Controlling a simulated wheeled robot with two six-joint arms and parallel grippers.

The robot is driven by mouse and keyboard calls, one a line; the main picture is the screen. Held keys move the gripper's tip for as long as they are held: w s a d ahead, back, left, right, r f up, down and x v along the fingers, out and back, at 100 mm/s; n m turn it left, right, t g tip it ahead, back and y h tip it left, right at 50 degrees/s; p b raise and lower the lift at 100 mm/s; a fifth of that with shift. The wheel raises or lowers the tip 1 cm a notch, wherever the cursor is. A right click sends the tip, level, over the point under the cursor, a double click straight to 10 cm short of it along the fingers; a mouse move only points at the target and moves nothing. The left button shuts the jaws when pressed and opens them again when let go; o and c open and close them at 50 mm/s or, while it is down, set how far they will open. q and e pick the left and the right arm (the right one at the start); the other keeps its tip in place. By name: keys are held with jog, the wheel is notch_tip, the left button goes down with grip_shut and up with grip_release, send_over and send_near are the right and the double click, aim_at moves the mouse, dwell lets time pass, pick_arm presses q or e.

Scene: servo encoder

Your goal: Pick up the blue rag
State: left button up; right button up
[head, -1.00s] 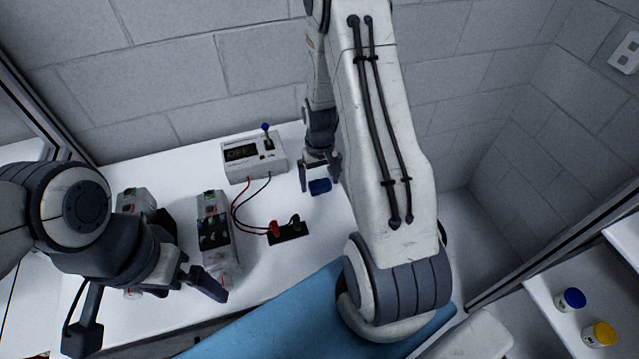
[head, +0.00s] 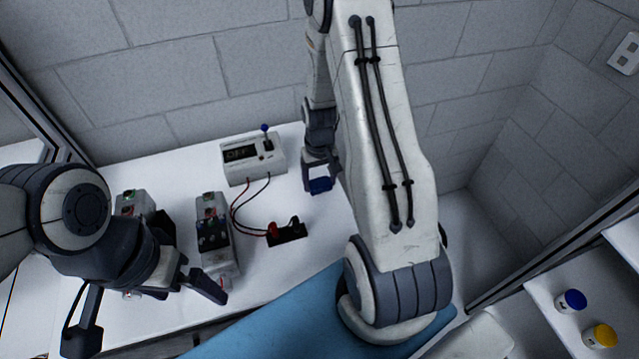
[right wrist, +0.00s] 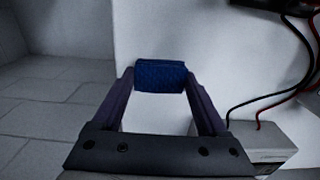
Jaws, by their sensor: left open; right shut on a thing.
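The blue rag (head: 320,186) is a small dark blue folded cloth at the right part of the white table. In the right wrist view the rag (right wrist: 160,75) spans the gap between the fingertips. My right gripper (head: 321,183) points down and is shut on the rag, with a finger at each side of it. The fingers also show in the right wrist view (right wrist: 160,82). I cannot tell whether the rag touches the table. My left gripper (head: 203,282) is open and empty near the table's front edge, in front of a grey device.
A white meter box (head: 254,160) with a blue-tipped lever stands at the back. Red and black wires run from it to a black terminal block (head: 287,233). Two grey devices, one here (head: 216,240), stand at left. A blue surface (head: 270,325) lies in front.

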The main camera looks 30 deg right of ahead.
notch_tip(320, 180, up, 3)
jog(key=shift+w+f+b, duration=0.1)
jog(key=shift+f+b, duration=0.05)
jog(key=shift+b, duration=0.3)
jog(key=s+d+r+b, duration=0.2)
jog(key=s+d+r, duration=0.5)
jog(key=s, duration=0.2)
jog(key=shift+s+d, duration=0.15)
jog(key=shift+r, duration=0.1)
